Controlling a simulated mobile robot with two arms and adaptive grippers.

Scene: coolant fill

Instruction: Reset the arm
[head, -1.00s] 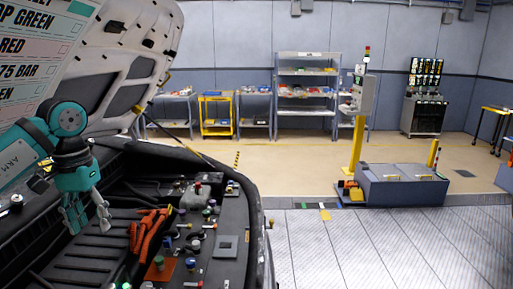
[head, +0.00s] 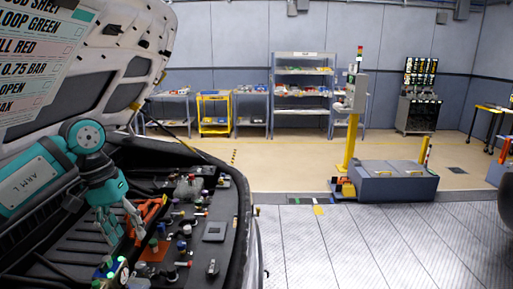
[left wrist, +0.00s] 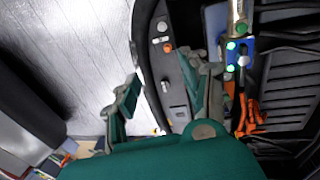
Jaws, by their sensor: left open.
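My left arm, teal and grey, reaches in from the left over the open engine bay of a car. My left gripper (head: 122,222) is open and appears empty above the left part of the bay, beside an orange object (head: 150,210). In the left wrist view its two fingers (left wrist: 160,95) stand apart with nothing between them, and the orange object (left wrist: 248,115) lies to their right. My right gripper is not in view.
A raised hood with a printed sheet (head: 40,70) hangs above the arm. Caps and fittings crowd a dark panel (head: 215,232) in the bay. A blue unit with green lights (left wrist: 240,45) stands nearby. A grey cabinet (head: 395,183) stands on open floor to the right.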

